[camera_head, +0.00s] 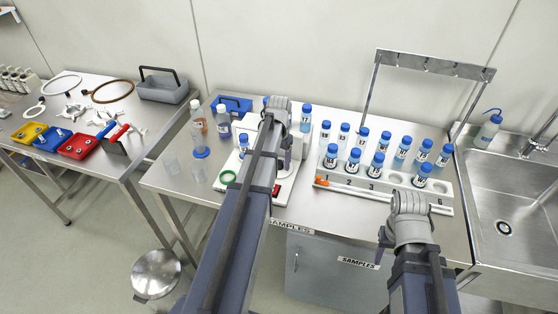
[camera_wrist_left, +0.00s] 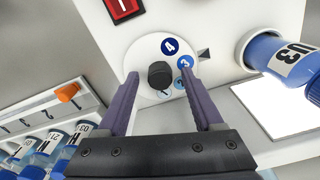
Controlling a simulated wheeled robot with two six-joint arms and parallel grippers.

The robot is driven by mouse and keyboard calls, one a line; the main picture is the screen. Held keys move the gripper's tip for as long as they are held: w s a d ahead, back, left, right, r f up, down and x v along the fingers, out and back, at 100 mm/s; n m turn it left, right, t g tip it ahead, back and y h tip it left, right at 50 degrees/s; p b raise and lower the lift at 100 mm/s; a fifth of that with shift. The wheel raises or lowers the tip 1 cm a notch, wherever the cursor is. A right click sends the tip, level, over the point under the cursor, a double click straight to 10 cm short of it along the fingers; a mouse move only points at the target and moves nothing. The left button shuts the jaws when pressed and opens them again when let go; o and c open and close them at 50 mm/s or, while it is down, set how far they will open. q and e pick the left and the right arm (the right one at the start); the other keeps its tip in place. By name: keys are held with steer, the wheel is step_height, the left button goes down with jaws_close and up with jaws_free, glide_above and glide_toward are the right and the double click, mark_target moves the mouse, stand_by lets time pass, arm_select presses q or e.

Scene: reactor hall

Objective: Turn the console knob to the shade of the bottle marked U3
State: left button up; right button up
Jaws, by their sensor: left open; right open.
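The black console knob (camera_wrist_left: 160,75) sits on a white dial with numbered blue discs; discs 4 and 3 read clearly, lower ones are partly covered. A dark pointer mark (camera_wrist_left: 204,55) is beside the dial, near discs 3 and 4. The blue-capped bottle marked U3 (camera_wrist_left: 285,60) lies to the right in the left wrist view, apart from my fingers. My left gripper (camera_wrist_left: 160,88) is open, its purple fingers on either side of the knob with gaps visible. In the head view my left arm covers the knob on the white console (camera_head: 285,198).
A numbered white rack (camera_head: 350,190) with several blue-capped bottles stands right of the console, an orange marker (camera_head: 322,182) at its front left. A red switch (camera_wrist_left: 123,8) is near the dial.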

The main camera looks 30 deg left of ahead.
mark_target(280, 163)
arm_select(q)
step_height(280, 163, up, 8)
steer(key=p, duration=0.8)
steer(key=shift+f, duration=0.1)
steer(key=shift+d, duration=0.2)
steer(key=s+d+f+m+b, duration=0.1)
steer(key=s+d, duration=0.4)
steer(key=d, duration=0.5)
steer(key=s+d+f+m+b, duration=0.1)
steer(key=s+d+b, duration=0.1)
steer(key=s+d, duration=0.4)
steer(key=s+d+f+m+y+b, duration=0.1)
steer(key=s+d, duration=0.4)
steer(key=d, duration=0.9)
steer(key=shift+s+f+m, duration=0.3)
steer(key=shift+s+f, duration=0.1)
steer(key=shift+f, duration=0.2)
